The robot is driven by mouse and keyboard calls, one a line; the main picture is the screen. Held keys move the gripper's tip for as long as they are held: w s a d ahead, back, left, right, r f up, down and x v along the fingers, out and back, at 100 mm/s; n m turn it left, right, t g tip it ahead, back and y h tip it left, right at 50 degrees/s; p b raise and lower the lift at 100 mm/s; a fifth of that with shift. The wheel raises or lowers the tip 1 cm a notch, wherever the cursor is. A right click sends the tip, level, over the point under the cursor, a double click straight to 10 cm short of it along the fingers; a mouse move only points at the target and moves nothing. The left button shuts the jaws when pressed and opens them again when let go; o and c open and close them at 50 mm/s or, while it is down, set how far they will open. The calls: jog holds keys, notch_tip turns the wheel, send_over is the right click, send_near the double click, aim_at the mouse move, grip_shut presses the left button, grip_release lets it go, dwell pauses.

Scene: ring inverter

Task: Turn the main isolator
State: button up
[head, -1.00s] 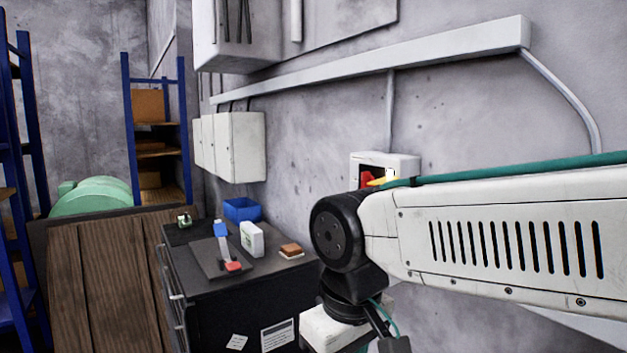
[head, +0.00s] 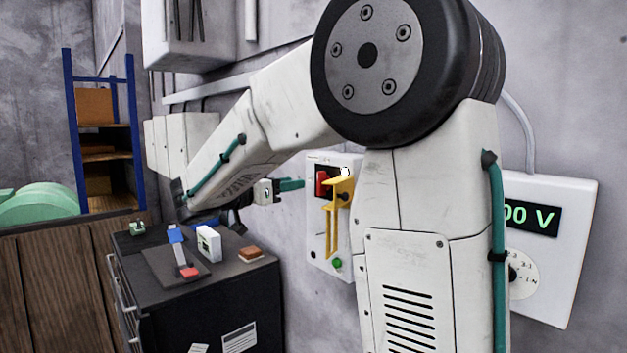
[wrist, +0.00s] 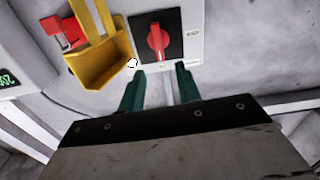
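The main isolator is a red rotary handle (head: 322,183) on a black plate, on a white wall box (head: 316,228). In the wrist view the red handle (wrist: 157,42) stands upright in the picture on its black plate. A yellow bracket (head: 333,228) is beside it; in the wrist view the yellow bracket (wrist: 98,62) is left of the plate, with a red part behind it. My gripper (head: 299,184) is left of the box in the head view. In the wrist view my gripper (wrist: 160,78) has its teal fingers apart, nothing between them, short of the handle.
A white unit with a lit voltage display (head: 530,216) is on the wall at right, partly behind my arm. A green button (head: 337,264) is low on the isolator box. A dark cabinet (head: 205,318) with small items on top stands at left below my forearm.

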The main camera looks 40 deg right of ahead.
aim_at(318, 178)
jog(key=shift+m, duration=0.3)
jog(key=d, duration=0.8)
jog(key=shift+s, duration=0.25)
jog(key=shift+a, duration=0.1)
grip_shut()
